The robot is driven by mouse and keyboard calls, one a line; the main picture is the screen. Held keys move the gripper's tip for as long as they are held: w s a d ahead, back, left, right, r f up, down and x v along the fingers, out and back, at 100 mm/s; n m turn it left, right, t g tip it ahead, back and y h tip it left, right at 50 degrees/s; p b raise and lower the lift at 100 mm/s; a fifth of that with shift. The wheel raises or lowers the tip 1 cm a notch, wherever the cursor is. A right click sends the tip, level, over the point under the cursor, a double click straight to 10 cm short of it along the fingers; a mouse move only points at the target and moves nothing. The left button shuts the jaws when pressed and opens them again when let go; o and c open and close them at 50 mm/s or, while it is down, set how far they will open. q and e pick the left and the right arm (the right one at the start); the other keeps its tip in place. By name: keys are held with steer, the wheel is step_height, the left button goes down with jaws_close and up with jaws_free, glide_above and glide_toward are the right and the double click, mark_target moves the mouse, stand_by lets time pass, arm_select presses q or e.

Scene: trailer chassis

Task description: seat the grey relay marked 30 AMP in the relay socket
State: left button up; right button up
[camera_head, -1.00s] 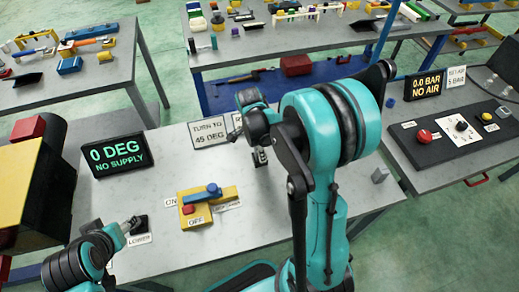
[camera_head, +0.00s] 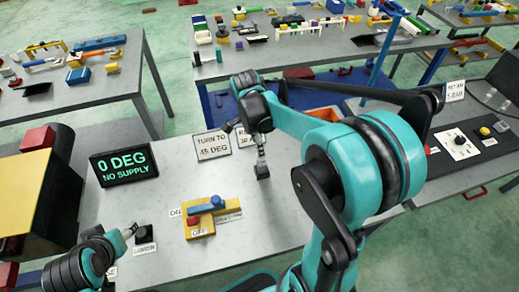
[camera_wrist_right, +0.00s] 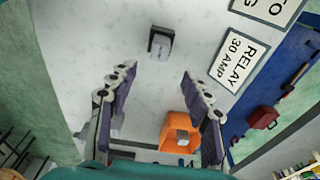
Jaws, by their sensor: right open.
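A dark grey block (camera_wrist_right: 160,43) with a lighter face stands on the pale table beside the sign reading RELAY 30 AMP (camera_wrist_right: 238,60). It appears to be the relay; the head view shows it (camera_head: 262,171) just below my right gripper (camera_head: 261,148). In the wrist view my right gripper (camera_wrist_right: 160,88) is open, its fingers apart, with nothing between them. I cannot identify the socket for certain.
A yellow valve block (camera_head: 200,229) with a blue lever and ON/OFF labels sits mid-table. A display (camera_head: 124,165) reads 0 DEG, NO SUPPLY. A sign (camera_head: 212,146) stands behind. An orange bin (camera_wrist_right: 180,118) is near the right finger. My right arm hides the table's right side.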

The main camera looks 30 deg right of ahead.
steer(key=s+a+r+n+t, duration=0.2)
steer(key=s+a+n+t, duration=0.1)
steer(key=n, duration=0.7)
steer(key=s+a+r+n+t+y, duration=0.1)
steer(key=s+a+r+n+t, duration=0.2)
steer(key=s+a+n, duration=0.3)
steer(key=s+n+t, duration=0.1)
steer(key=s+n, duration=0.1)
steer(key=n, duration=0.2)
steer(key=shift+s+r+n, duration=0.15)
steer(key=shift+s+n, duration=0.05)
steer(key=shift+n, duration=0.1)
steer(key=shift+a, duration=0.1)
step_height(320, 180, down, 9)
steer(key=b, duration=0.8)
steer(key=shift+r, duration=0.2)
